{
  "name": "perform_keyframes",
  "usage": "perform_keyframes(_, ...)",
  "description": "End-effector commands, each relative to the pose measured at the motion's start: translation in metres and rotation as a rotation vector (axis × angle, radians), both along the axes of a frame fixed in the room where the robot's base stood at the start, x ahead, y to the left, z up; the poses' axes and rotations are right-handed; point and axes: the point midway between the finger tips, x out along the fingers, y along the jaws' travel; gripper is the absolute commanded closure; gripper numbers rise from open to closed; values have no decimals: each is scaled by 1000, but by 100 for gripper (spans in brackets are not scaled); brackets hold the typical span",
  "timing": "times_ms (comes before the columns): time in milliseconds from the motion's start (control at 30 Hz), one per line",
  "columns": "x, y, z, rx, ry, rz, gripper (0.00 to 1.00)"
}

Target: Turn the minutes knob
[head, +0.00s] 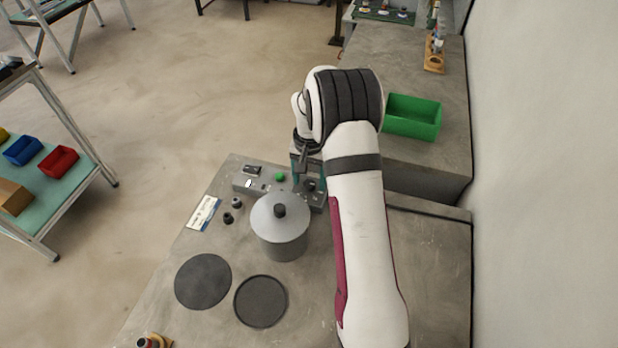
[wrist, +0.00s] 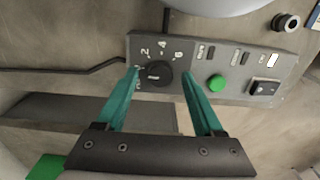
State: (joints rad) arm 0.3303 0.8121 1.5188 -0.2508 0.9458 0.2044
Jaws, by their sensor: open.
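The control panel (wrist: 225,63) is a grey box with a black round dial knob (wrist: 157,73) at its left end in the wrist view. A white pointer mark is on the knob, and white numerals, including 2 and 4, stand around it. I take this to be the minutes knob. My gripper (wrist: 160,71) is open, with its teal fingers on either side of the knob; I cannot tell whether they touch it. In the head view my gripper (head: 306,172) is at the right end of the panel (head: 262,187), and my arm hides part of it.
A green button (wrist: 217,83) and a black rocker switch (wrist: 264,88) are on the same panel. A lidded grey pot (head: 280,235) stands close in front of it. Small dark knobs (head: 228,218) and a label card (head: 204,213) lie left. A green bin (head: 411,117) is behind right.

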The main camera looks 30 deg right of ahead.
Motion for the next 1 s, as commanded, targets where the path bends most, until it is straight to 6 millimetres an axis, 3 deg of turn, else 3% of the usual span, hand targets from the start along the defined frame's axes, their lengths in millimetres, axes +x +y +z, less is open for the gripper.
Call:
perform_keyframes(267, 0, 0, -3, 0, 0, 0, 31)
perform_keyframes(667, 0, 0, -2, 0, 0, 0, 100)
perform_keyframes(1000, 0, 0, -2, 1, -1, -31, 100)
